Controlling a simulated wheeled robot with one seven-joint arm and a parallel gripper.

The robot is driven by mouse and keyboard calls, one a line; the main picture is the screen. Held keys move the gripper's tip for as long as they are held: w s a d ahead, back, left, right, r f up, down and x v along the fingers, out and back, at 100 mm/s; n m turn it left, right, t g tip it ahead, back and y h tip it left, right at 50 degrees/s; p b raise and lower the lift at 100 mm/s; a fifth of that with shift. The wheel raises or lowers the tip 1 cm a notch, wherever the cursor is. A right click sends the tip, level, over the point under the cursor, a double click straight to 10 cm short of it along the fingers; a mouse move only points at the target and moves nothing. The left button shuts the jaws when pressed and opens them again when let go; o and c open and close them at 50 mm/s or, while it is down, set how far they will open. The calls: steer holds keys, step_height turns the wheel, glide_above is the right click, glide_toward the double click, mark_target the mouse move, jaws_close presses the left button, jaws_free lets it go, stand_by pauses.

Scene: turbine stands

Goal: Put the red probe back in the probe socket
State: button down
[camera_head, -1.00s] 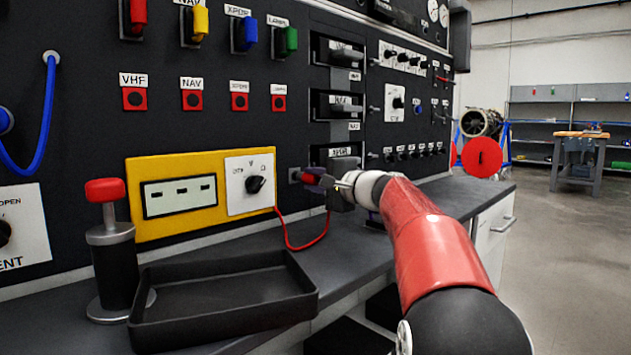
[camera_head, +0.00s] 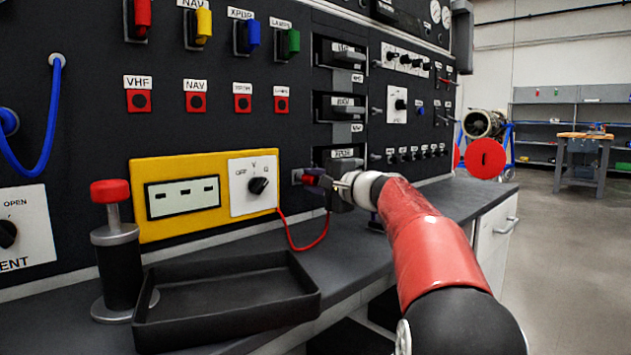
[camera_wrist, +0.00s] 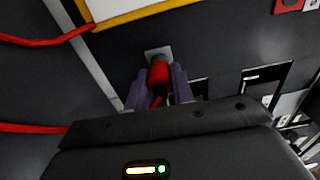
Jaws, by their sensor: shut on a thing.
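The red probe (camera_wrist: 158,74) is between the two fingers of my gripper (camera_wrist: 158,88), which is shut on it. In the wrist view its front end meets the small grey probe socket (camera_wrist: 158,53) on the dark panel; how deep it sits I cannot tell. In the head view the probe (camera_head: 311,177) points at the socket (camera_head: 296,176), right of the yellow meter (camera_head: 150,235), with my gripper (camera_head: 322,181) behind it. A red cable (camera_head: 312,245) hangs from the meter in a loop below the probe.
An empty black tray (camera_head: 220,322) lies on the bench at front, beside a black post with a red knob (camera_head: 110,193). Black-handled slots (camera_head: 343,105) rise on the panel above my gripper. The bench to the right is mostly clear.

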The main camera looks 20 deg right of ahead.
mark_target(317, 181)
steer(key=shift+w+a+r, duration=0.15)
steer(key=shift+w+r, duration=0.05)
steer(key=shift+r, duration=0.1)
steer(key=c, duration=1.6)
jaws_free()
steer(key=shift+c, duration=0.2)
steer(key=shift+o, duration=1.3)
steer(key=shift+w+a+f, duration=0.15)
steer(key=shift+w, duration=0.15)
steer(key=o, duration=0.4)
steer(key=shift+f, duration=0.1)
steer(key=shift+o, duration=0.2)
steer(key=shift+s, duration=0.1)
steer(key=shift+s+d, duration=0.1)
steer(key=shift+d, duration=0.1)
steer(key=shift+b+v, duration=1.1)
steer(key=shift+v, duration=0.55)
steer(key=shift+b+v, duration=0.35)
steer(key=shift+v, duration=1.45)
